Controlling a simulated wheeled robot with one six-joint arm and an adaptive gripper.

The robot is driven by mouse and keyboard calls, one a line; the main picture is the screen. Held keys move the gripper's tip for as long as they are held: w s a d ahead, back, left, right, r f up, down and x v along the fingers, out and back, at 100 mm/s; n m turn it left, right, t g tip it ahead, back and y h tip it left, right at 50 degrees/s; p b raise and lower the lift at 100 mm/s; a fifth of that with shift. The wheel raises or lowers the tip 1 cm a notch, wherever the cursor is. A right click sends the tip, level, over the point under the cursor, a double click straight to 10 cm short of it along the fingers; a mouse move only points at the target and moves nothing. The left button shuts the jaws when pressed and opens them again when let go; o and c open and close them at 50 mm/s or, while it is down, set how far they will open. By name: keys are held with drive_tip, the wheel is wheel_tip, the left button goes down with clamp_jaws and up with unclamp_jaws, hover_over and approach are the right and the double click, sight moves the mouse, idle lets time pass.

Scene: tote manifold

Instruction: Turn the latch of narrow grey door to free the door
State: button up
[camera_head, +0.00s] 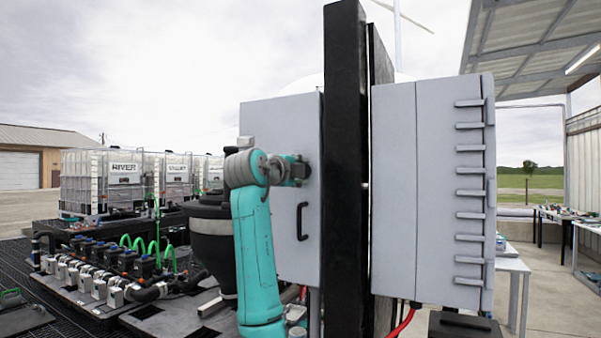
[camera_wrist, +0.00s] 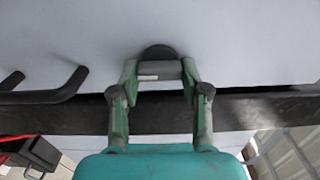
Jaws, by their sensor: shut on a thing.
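The narrow grey door (camera_head: 285,240) is on the cabinet left of the black post and looks shut. Its pale face also fills the top of the wrist view (camera_wrist: 240,40). A black bar handle (camera_head: 302,221) is on the door, below my gripper (camera_head: 303,171); the handle also shows at left in the wrist view (camera_wrist: 60,88). The latch (camera_wrist: 158,51) has a dark round base on the door face. In the wrist view my gripper (camera_wrist: 160,71) is shut on the latch, a finger on each side of its grey bar. My arm hides the latch in the head view.
A thick black post (camera_head: 346,150) stands close right of the door. Right of it is another grey cabinet (camera_head: 415,200) with several horizontal bars. Caged tanks (camera_head: 103,180) and a row of valves with green hoses stand at left.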

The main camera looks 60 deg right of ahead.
drive_tip(key=o, duration=1.1)
drive_tip(key=shift+o, duration=0.2)
drive_tip(key=shift+a, duration=0.1)
drive_tip(key=a, duration=1.1)
drive_tip(key=shift+s+a, duration=0.35)
drive_tip(key=shift+s, duration=0.1)
drive_tip(key=shift+f, duration=0.1)
